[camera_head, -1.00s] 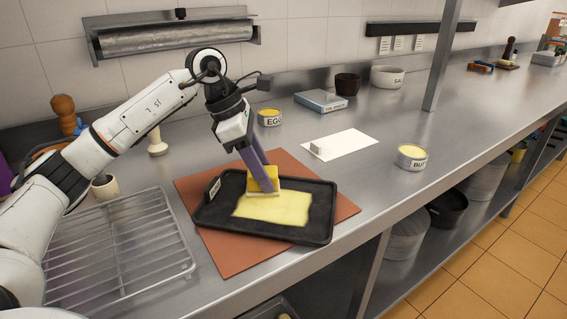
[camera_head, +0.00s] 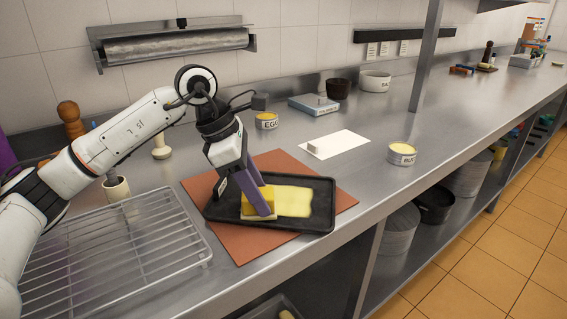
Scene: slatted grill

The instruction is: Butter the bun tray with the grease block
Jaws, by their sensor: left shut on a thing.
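The black bun tray (camera_head: 316,216) lies on a reddish-brown mat (camera_head: 243,246) on the steel counter. A pale yellow butter patch (camera_head: 293,200) covers part of the tray's middle and right. My left gripper (camera_head: 258,204) is shut on the yellow grease block (camera_head: 261,200), which has a paler underside. The block is low over the tray's left-middle part, at the left edge of the patch. It looks in contact with the tray, but its underside is hidden. My right gripper is not in view.
A wire rack (camera_head: 110,258) stands at the front left. Behind the mat are an egg tub (camera_head: 266,121), a white sheet (camera_head: 336,144) and a blue-grey box (camera_head: 313,105). A tub of yellow butter (camera_head: 401,153) stands to the right. The counter's front edge runs close by the tray.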

